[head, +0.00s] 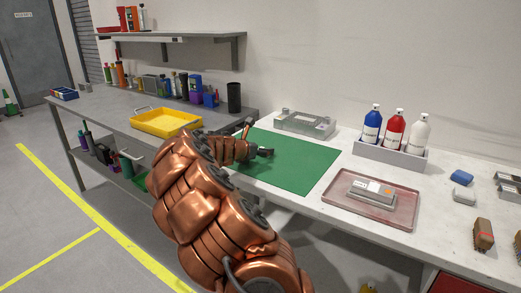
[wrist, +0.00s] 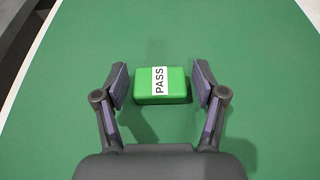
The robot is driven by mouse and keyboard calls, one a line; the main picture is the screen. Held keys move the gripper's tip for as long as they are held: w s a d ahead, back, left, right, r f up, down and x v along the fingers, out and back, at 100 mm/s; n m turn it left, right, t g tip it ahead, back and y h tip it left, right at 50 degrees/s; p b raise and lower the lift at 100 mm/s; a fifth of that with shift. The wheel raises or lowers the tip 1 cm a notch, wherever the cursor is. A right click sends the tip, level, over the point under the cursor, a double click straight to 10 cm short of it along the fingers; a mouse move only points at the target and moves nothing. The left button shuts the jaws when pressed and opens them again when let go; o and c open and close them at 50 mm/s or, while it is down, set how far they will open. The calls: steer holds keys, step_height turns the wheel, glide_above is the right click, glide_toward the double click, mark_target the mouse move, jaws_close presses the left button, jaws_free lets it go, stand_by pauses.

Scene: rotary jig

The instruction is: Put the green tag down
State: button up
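The green tag (wrist: 145,86) is a small green block with a white label reading PASS, seen in the wrist view. It appears to rest on the green mat (wrist: 60,120), which also shows on the bench in the head view (head: 305,160). My gripper (wrist: 158,86) is open, with one finger on each side of the tag. In the head view my gripper (head: 262,152) is low over the mat, and my arm hides the tag.
A grey metal fixture (head: 305,123) stands behind the mat. A red tray (head: 385,211) holding a grey block is to the right, with a bottle rack (head: 390,155) behind it. A yellow tray (head: 166,123) is on the bench to the left. Much of the mat is bare.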

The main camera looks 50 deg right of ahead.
stand_by(0.3)
steer(key=shift+a+r, duration=0.1)
steer(key=shift+r, duration=0.1)
steer(key=p+v, duration=0.1)
steer(key=v, duration=1)
steer(key=shift+w+a, duration=0.1)
steer(key=shift+a, duration=0.25)
